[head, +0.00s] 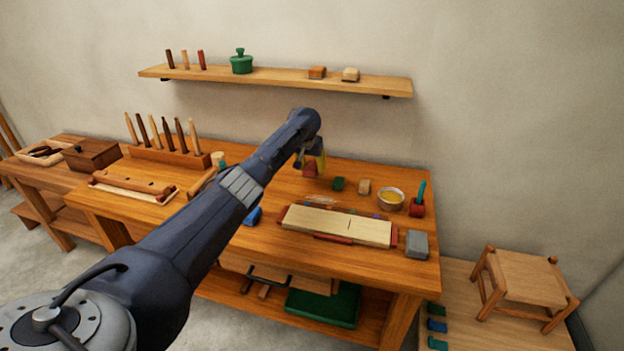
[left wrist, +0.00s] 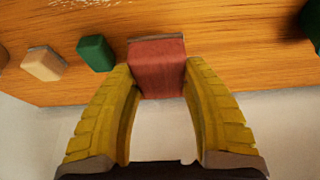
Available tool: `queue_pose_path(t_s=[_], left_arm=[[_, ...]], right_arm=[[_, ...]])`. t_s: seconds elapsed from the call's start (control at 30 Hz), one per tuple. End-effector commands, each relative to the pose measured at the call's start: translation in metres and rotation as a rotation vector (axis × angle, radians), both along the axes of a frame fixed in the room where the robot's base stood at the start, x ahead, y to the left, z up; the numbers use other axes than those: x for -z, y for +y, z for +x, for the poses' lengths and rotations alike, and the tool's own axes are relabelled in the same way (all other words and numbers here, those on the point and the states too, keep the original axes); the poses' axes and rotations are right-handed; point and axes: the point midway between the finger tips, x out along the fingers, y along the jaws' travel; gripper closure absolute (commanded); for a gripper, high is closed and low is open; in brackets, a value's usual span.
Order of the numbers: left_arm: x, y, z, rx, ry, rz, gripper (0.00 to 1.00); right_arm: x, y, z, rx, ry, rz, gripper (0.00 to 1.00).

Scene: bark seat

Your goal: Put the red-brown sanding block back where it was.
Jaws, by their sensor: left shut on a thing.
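The red-brown sanding block (head: 310,169) is at the back of the workbench, under my left gripper in the head view. In the left wrist view the block (left wrist: 158,68) sits between the two yellow fingers of my left gripper (left wrist: 158,85), which is shut on it. The block is at or just above the wooden bench top (left wrist: 215,30); I cannot tell if it touches. My left gripper also shows in the head view (head: 313,165), partly hidden by its own arm. My right gripper is not in view.
A green block (head: 338,184) and a tan block (head: 364,186) stand in a row to the right of the red-brown one. A yellow-filled bowl (head: 390,199) and a red holder (head: 417,207) are further right. Pale boards (head: 335,224) lie in front. A wall shelf (head: 280,77) hangs above.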

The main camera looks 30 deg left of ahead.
Motion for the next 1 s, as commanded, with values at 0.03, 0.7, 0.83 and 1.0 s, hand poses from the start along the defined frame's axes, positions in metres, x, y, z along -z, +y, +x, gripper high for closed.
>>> queue_pose_path(t_s=[0.03, 0.7, 0.83, 1.0], left_arm=[[0.005, 0.0, 0.0, -0.001, 0.0, 0.0, 0.8], [0.056, 0.0, 0.0, 0.0, -0.001, -0.001, 0.8], [0.056, 0.0, 0.001, 0.0, -0.002, 0.0, 0.8], [0.057, 0.0, 0.0, 0.0, -0.001, -0.001, 0.8]], right_arm=[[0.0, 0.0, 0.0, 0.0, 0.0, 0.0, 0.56], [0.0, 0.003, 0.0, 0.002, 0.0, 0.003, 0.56], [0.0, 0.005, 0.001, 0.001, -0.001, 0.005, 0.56], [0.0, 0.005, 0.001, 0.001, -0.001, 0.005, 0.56]])
